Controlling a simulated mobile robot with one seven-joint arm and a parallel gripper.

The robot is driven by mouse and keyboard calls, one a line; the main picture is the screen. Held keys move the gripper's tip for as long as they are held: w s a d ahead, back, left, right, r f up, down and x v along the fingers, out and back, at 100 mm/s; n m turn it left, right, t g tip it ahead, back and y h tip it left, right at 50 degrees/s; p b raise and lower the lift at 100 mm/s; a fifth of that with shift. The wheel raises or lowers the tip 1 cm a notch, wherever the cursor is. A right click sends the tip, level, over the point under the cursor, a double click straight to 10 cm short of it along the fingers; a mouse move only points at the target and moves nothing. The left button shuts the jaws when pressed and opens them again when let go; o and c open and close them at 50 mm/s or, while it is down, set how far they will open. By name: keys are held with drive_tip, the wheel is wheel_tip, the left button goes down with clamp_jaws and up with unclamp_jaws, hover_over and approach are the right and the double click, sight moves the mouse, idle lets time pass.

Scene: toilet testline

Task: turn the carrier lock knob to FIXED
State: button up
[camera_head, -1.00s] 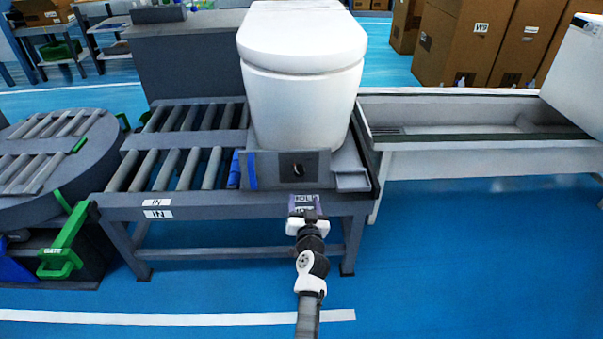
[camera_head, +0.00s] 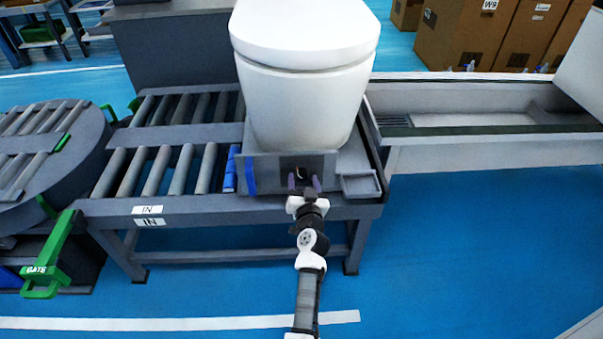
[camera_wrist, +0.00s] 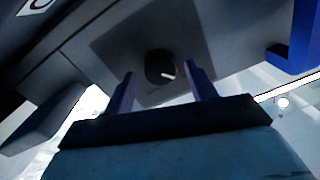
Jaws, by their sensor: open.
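The carrier lock knob is a small round black knob (camera_wrist: 160,67) with a light pointer mark, on a dark panel of the grey carrier (camera_head: 268,174). In the head view the knob (camera_head: 299,173) shows partly between my fingertips. My gripper (camera_head: 304,184) is open, its two purple fingers pointing at the panel. In the wrist view the fingers (camera_wrist: 159,82) stand apart on either side of and just below the knob, and they do not grip it. No FIXED label can be read. A white toilet (camera_head: 303,80) stands on the carrier.
A roller conveyor (camera_head: 160,170) marked IN lies to the left, with a green GATE handle (camera_head: 48,262) at its front corner. A blue piece (camera_head: 250,175) sits on the carrier's left front. A long grey trough (camera_head: 480,120) is on the right. The blue floor in front is free.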

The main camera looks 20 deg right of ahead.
drive_tip(key=shift+w, duration=0.25)
drive_tip(key=c, duration=1)
